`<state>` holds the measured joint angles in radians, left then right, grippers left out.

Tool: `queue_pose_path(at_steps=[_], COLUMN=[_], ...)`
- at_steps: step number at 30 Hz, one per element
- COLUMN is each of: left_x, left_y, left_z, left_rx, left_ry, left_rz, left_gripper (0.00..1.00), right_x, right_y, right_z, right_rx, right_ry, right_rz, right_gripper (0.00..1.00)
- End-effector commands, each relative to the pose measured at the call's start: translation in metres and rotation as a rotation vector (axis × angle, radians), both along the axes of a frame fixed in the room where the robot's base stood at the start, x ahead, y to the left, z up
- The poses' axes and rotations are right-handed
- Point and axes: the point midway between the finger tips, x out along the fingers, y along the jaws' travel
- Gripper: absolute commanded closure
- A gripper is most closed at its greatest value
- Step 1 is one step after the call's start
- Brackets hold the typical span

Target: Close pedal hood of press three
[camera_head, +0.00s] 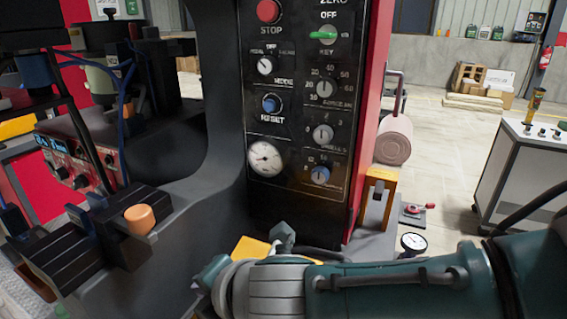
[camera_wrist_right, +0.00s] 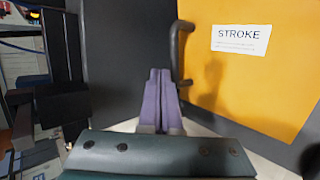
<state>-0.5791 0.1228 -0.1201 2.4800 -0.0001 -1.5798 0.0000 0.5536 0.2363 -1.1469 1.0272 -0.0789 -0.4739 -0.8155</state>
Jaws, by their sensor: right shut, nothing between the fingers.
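My right arm comes in from the right in the head view, and its wrist is in front of the press body (camera_head: 190,195). The fingers of my right gripper (camera_wrist_right: 159,74) are together and empty in the wrist view. A yellow panel (camera_wrist_right: 240,85) with a STROKE label and a dark bar handle (camera_wrist_right: 178,52) is just right of the fingertips. I cannot tell whether the fingers touch the handle. A piece of yellow (camera_head: 250,250) also shows behind my wrist in the head view. No pedal shows, and I cannot tell whether this panel is the pedal hood. My left gripper is not in view.
A black control panel (camera_head: 300,100) with knobs and a gauge rises above my wrist. An orange-capped fixture (camera_head: 139,218) is at left. A dial gauge (camera_head: 413,242) is close behind my forearm. A cabinet (camera_head: 500,180) stands at right; open floor (camera_head: 440,150) lies between.

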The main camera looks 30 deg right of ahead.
Motion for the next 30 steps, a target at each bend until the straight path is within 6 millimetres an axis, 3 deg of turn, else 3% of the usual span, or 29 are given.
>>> queue_pose_path(at_steps=[8, 30], left_x=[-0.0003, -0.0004], left_y=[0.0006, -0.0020], left_z=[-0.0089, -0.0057], left_rx=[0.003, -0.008], left_ry=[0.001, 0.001], left_rz=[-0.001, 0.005], left_gripper=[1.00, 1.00], right_x=[0.0050, 0.0051], right_y=[0.0059, 0.0056], right_z=[-0.0079, -0.0051], right_rx=[0.002, 0.002], right_ry=[-0.002, -0.001], right_rz=[0.001, 0.000], right_gripper=[1.00, 1.00])
